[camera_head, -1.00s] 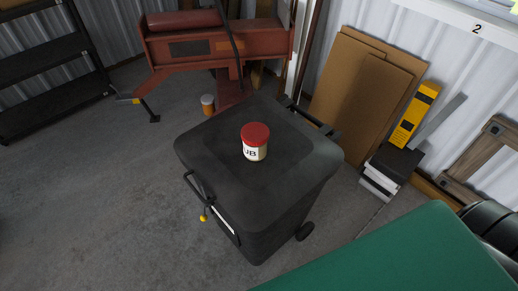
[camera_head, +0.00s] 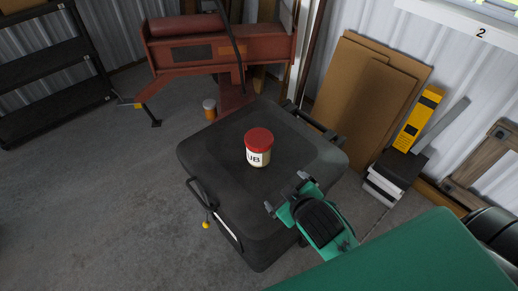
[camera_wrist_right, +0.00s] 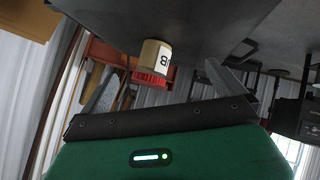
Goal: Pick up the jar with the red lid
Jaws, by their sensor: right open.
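The jar with the red lid (camera_head: 258,147) stands upright on the flat lid of a black wheeled bin (camera_head: 215,150). Its cream body carries dark letters. My right gripper (camera_head: 285,193) is open and empty, to the lower right of the jar, over the bin's near right edge and apart from the jar. In the right wrist view the jar (camera_wrist_right: 154,58) appears upside down, ahead of and between the two spread fingers (camera_wrist_right: 158,85). My left gripper is not in view.
A small jar with an orange body (camera_head: 210,109) stands on the floor behind the bin. A red machine (camera_head: 220,50) is at the back. Cardboard sheets (camera_head: 355,90) and a yellow level (camera_head: 418,118) lean at the wall. The bin lid around the jar is clear.

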